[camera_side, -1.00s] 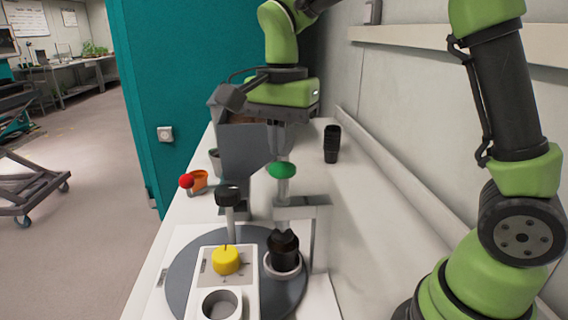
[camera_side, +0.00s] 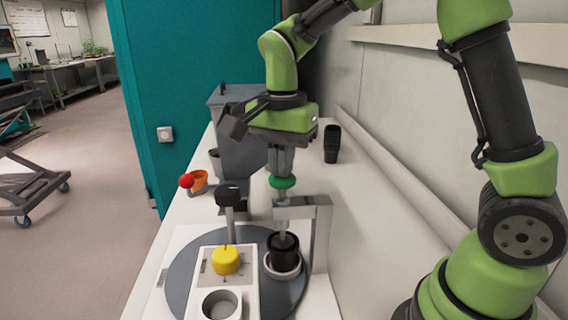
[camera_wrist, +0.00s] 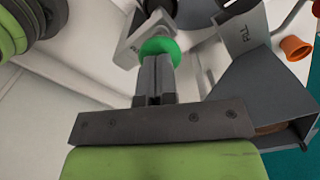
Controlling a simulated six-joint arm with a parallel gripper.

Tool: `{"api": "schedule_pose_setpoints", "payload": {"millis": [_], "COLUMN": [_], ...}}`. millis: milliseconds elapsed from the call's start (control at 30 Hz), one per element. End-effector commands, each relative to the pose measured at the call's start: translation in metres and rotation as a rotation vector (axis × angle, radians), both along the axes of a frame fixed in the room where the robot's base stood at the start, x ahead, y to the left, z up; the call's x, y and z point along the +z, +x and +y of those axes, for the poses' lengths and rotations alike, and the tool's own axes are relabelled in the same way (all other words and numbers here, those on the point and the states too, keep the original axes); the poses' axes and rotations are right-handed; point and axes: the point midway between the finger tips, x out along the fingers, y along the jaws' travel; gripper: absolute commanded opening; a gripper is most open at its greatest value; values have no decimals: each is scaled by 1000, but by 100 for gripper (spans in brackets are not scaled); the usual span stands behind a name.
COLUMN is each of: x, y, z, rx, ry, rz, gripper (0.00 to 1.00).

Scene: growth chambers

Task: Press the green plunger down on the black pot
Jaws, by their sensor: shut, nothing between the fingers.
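The green plunger knob (camera_side: 282,182) tops a metal rod on a bracket (camera_side: 303,207) above the black pot (camera_side: 284,246). The pot stands in a round holder on the grey turntable (camera_side: 187,268). The rod's lower end reaches the pot's mouth; how deep it sits is hidden. My gripper (camera_side: 282,173) is shut and empty, pointing down, with its fingertips at the top of the green knob and apparently touching it. In the wrist view the shut fingers (camera_wrist: 154,68) end at the green knob (camera_wrist: 158,47).
A grey hopper (camera_side: 238,150) is behind. An orange pot (camera_side: 199,181), a red ball (camera_side: 186,181) and stacked black pots (camera_side: 332,143) stand farther back.

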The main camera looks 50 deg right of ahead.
Motion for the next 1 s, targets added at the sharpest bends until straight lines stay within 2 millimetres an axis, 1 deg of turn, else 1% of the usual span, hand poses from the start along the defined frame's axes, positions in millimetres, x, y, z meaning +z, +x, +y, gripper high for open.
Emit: {"api": "schedule_pose_setpoints", "payload": {"millis": [200, 1000], "x": [-7, -8], "y": [0, 0], "z": [0, 0], "rx": [1, 1], "ry": [-1, -1], "rz": [2, 3], "gripper": [0, 0]}}
